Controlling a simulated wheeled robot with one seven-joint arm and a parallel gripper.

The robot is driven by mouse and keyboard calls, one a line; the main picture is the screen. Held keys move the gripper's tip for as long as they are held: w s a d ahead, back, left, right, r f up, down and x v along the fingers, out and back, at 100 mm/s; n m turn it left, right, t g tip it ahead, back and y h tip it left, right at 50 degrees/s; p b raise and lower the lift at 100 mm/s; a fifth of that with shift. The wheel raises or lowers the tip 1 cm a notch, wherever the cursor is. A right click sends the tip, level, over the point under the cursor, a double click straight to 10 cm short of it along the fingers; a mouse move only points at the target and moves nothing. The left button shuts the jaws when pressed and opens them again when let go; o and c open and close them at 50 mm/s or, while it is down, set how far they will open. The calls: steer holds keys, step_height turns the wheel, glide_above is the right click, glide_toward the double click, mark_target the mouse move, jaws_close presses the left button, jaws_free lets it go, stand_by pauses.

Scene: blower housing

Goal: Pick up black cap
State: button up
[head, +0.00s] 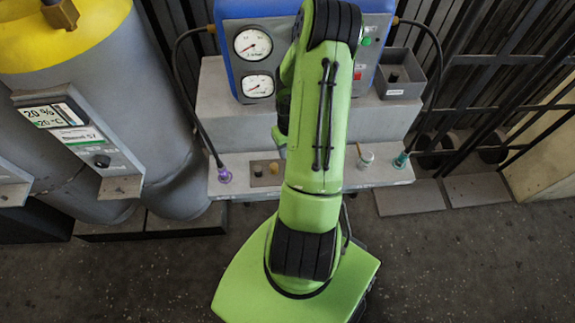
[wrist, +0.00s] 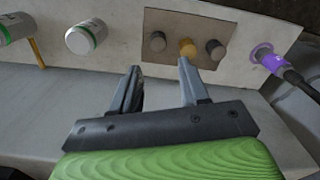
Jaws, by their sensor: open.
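A small brown plate (wrist: 172,22) in the wrist view holds two dark caps, one at its left (wrist: 158,41) and one at its right (wrist: 215,49), with a yellow cap (wrist: 188,47) between them. I cannot tell which dark one is the black cap. In the head view a dark cap (head: 258,171) and the yellow cap (head: 274,168) show on the shelf; my arm hides the rest. My gripper (wrist: 160,69) is open and empty, its fingertips apart from the caps, the right fingertip appearing just below the yellow one. The head view hides the gripper.
A purple connector (wrist: 268,58) with a cable stands beside the plate. In the head view, a grey bin (head: 402,78) with something dark inside and a blue gauge panel (head: 232,30) stand behind the shelf (head: 395,177).

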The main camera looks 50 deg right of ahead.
steer(key=f+b, duration=0.1)
steer(key=f, duration=0.2)
steer(key=f+b, duration=0.1)
steer(key=f, duration=0.3)
steer(key=f+b, duration=0.1)
steer(key=f, duration=0.3)
steer(key=shift+d+f, duration=0.25)
steer(key=shift+d, duration=0.05)
steer(key=shift+r, duration=0.1)
steer(key=c, duration=0.8)
step_height(320, 180, up, 10)
steer(key=p, duration=0.3)
